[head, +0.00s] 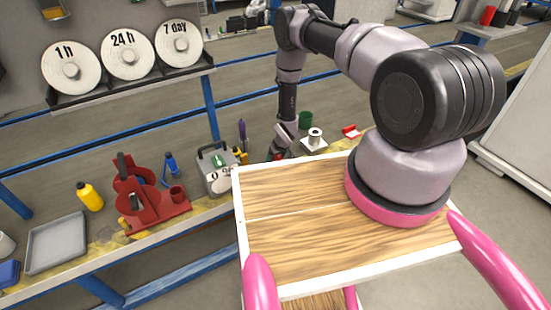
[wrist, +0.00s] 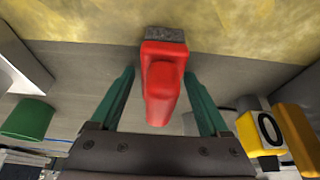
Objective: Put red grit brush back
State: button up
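The red grit brush (wrist: 163,85) shows in the wrist view, with a red body and a dark grey grit end at the top. It lies between the two green fingers of my gripper (wrist: 160,85). The fingers stand wide apart, with gaps showing beside the brush body; the right gap is narrow, and contact at the tips is hard to judge. In the head view my gripper (head: 279,152) is low over the workbench, right of the grey box, with a bit of red at its tips. The brush is mostly hidden there.
A grey box with a dial (head: 216,172), a purple-handled tool (head: 242,130), a white spool (head: 314,138), a green cup (head: 305,119) and a red-and-white item (head: 351,131) surround my gripper. A red fixture (head: 145,198) and grey tray (head: 56,243) are farther left.

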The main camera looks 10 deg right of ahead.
jog(key=shift+r, duration=0.1)
jog(key=v, duration=1.2)
jog(key=shift+w, duration=0.15)
jog(key=shift+r, duration=0.1)
